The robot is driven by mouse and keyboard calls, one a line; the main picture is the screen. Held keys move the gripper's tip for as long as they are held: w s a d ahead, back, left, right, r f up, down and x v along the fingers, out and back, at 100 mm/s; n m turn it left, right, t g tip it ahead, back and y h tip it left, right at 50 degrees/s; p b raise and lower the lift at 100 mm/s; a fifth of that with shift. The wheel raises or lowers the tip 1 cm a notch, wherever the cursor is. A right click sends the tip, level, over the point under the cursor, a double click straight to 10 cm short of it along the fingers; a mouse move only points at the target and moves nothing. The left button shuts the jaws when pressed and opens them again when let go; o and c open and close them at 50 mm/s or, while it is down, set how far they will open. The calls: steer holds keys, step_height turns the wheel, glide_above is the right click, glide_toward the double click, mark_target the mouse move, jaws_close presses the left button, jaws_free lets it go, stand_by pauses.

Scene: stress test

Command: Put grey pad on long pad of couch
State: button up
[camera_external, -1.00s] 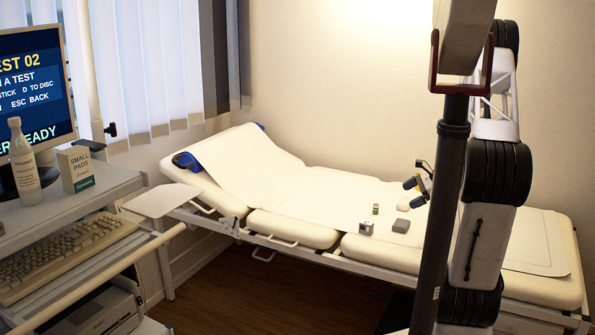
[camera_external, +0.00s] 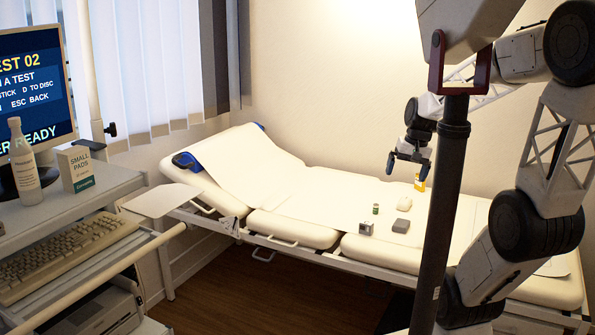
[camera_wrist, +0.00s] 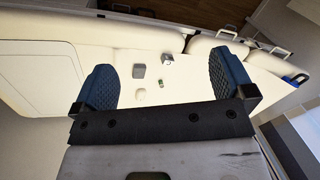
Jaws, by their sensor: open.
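A small grey block-like pad (camera_external: 401,226) lies on the couch (camera_external: 385,250), near the front edge of its long right-hand cushion. It also shows in the wrist view (camera_wrist: 139,71), between the fingers in the picture but away from them. My gripper (camera_external: 407,166) is open and empty above the couch, up and slightly right of the pad in the external view. Its blue fingers (camera_wrist: 158,86) are wide apart in the wrist view. I cannot tell the exact height.
Near the pad lie a silver cube (camera_external: 366,229), a small dark-green cylinder (camera_external: 376,208), a white rounded object (camera_external: 407,201) and an orange bottle (camera_external: 420,182). A dark pole (camera_external: 447,220) stands in front of the couch. A desk with keyboard (camera_external: 65,255) is at left.

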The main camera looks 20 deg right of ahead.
steer(key=s+r+n+t+h, duration=0.1)
steer(key=s+r+n+h, duration=0.1)
steer(key=s, duration=0.4)
steer(key=shift+a+r+n, duration=0.2)
steer(key=shift+a+n, duration=0.1)
steer(key=shift+n, duration=0.5)
